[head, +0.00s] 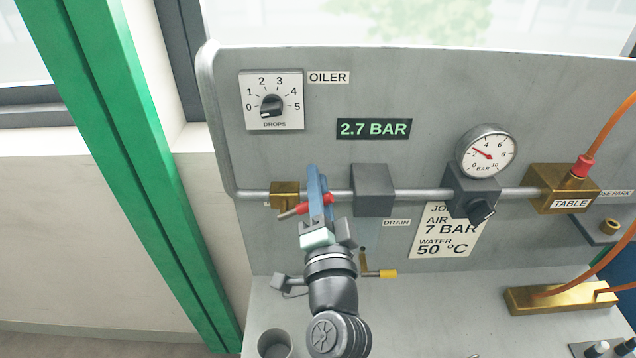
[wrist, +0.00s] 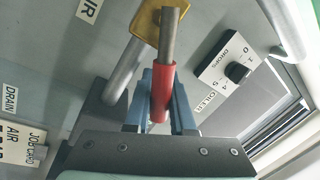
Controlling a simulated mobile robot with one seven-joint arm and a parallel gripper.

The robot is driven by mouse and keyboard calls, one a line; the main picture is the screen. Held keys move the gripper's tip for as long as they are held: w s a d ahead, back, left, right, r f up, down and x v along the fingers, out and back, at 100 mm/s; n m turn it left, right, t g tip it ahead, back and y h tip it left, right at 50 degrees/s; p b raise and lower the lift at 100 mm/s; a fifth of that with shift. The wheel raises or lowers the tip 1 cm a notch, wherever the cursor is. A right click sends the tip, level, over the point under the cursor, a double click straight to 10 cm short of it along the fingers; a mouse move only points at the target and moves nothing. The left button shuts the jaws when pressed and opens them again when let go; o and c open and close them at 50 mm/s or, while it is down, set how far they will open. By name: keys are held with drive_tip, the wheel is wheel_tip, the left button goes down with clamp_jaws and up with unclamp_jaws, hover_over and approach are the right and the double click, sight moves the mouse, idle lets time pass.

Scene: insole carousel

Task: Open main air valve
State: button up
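The main air valve appears to be the brass block (head: 284,192) at the left end of the horizontal pipe; it also shows at the top of the wrist view (wrist: 150,22). Its lever is a steel rod (wrist: 170,35) with a red sleeve (wrist: 160,92); in the head view the sleeve (head: 328,198) slants slightly up to the right in front of the pipe. My gripper (head: 314,180) has its blue fingers close together, one on each side of the red sleeve, and looks shut on it. The fingers hide part of the sleeve.
A display (head: 374,129) reads 2.7 BAR. A round gauge (head: 487,151) has its needle low. A black knob (head: 481,211) sits below it. The oiler dial (head: 272,104) is above left. A yellow-tipped drain lever (head: 387,274) is right of my wrist. A grey cup (head: 274,343) stands below.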

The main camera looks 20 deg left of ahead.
drive_tip(key=o, duration=0.4)
drive_tip(key=shift+f, duration=0.1)
wheel_tip(320, 180, up, 2)
drive_tip(key=r+n+g+p, duration=0.1)
drive_tip(key=n+g+p, duration=0.2)
drive_tip(key=n+p, duration=0.85)
hover_over(282, 208)
drive_tip(key=b, duration=0.2)
drive_tip(key=shift+f+n+y, duration=0.25)
drive_tip(key=shift+n+y, duration=0.15)
drive_tip(key=shift+n, duration=0.45)
drive_tip(key=b+v, duration=0.4)
drive_tip(key=v, duration=0.7)
drive_tip(key=d+r+m+t+h+b, duration=0.1)
drive_tip(key=d+r+t+b, duration=0.1)
drive_tip(key=r, duration=0.7)
drive_tip(key=w+d+r+m+t+h+b, duration=0.1)
drive_tip(key=d+r+t+b, duration=0.1)
drive_tip(key=r, duration=0.7)
drive_tip(key=d+r+m+t+h+b, duration=0.1)
drive_tip(key=d+r+t, duration=0.3)
drive_tip(key=r, duration=0.4)
drive_tip(key=shift+w+d+r+t+h+b, duration=0.15)
drive_tip(key=shift+w+r+t+h+b, duration=0.2)
drive_tip(key=shift+t+h+b, duration=0.2)
